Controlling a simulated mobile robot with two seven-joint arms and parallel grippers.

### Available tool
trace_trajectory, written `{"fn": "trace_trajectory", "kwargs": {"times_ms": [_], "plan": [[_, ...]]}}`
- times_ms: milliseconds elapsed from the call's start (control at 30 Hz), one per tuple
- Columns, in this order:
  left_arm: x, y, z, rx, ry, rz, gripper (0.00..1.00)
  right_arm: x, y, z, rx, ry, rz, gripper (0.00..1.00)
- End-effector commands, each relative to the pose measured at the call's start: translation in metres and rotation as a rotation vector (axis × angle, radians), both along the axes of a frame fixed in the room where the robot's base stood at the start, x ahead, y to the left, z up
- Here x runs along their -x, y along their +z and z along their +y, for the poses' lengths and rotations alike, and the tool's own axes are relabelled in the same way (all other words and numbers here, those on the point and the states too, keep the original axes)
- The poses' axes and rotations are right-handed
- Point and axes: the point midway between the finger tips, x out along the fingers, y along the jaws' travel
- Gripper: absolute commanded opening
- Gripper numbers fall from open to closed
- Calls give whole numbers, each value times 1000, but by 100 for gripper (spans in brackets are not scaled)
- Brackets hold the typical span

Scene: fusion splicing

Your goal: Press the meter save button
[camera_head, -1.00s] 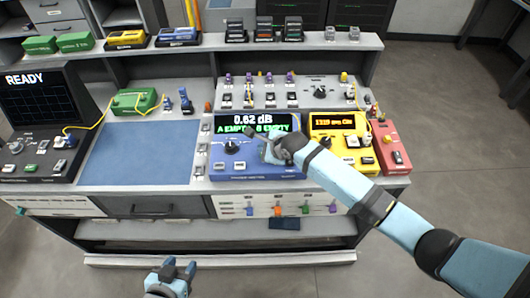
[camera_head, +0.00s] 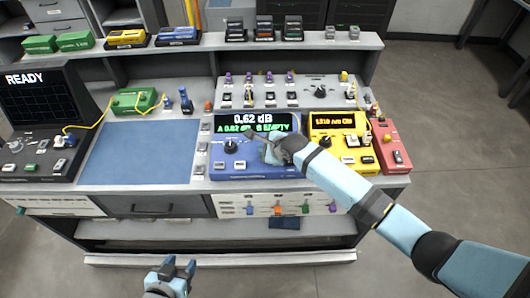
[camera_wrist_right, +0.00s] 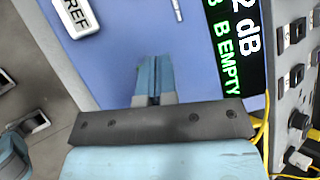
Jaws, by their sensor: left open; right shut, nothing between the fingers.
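The blue meter (camera_head: 235,172) stands at the middle of the bench, and its display (camera_head: 253,124) reads 0.62 dB, with A at 0.62 and B EMPTY. Two pale buttons (camera_head: 230,164) show on its lower front. A white REF button (camera_wrist_right: 78,15) shows in the right wrist view; no save label is readable. My right gripper (camera_head: 250,135) is shut and empty over the meter, just below the display. Its fingertips (camera_wrist_right: 155,80) show above the blue panel; I cannot tell whether they touch it. My arm hides the meter's lower right. My left gripper (camera_head: 178,268) is open and empty before the bench.
A yellow unit (camera_head: 340,152) and a red unit (camera_head: 393,157) stand right of the meter. A blue mat (camera_head: 140,152) lies left. A grey panel with knobs (camera_head: 310,92) stands behind. A black monitor reading READY (camera_head: 38,95) is far left.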

Motion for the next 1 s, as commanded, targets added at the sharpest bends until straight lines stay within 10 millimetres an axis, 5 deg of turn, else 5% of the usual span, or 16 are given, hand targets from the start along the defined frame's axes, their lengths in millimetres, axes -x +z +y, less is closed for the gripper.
{"fn": "trace_trajectory", "kwargs": {"times_ms": [467,1000], "plan": [[1,0,0,-1,0,3,50,0,-1,0,1,0,1,0],[0,24,0,0,0,-1,50,0,15,0,1,0,1,0]]}}
